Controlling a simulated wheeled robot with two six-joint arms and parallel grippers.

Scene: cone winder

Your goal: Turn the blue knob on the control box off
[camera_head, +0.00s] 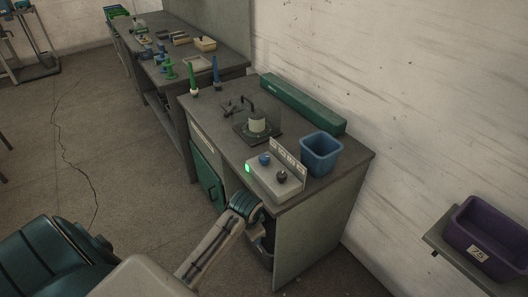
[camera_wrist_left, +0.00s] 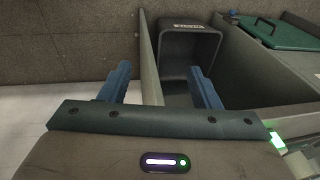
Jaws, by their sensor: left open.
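The control box (camera_head: 262,183) is a pale box on the near end of the grey workbench. Its blue knob (camera_head: 264,159) stands on top, behind a dark knob (camera_head: 281,176); a green lamp (camera_head: 247,168) glows on its left side. Which way the blue knob is turned is too small to tell. My left arm reaches in front of the bench, its wrist below the box; the fingers are hidden in the head view. In the left wrist view my left gripper (camera_wrist_left: 161,85) is open with nothing between its fingers. The blue knob is not seen there. My right gripper is not in view.
A long green case (camera_head: 303,103) lies along the wall. In the wrist view a dark grey bin (camera_wrist_left: 188,50) lies ahead of the fingers.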

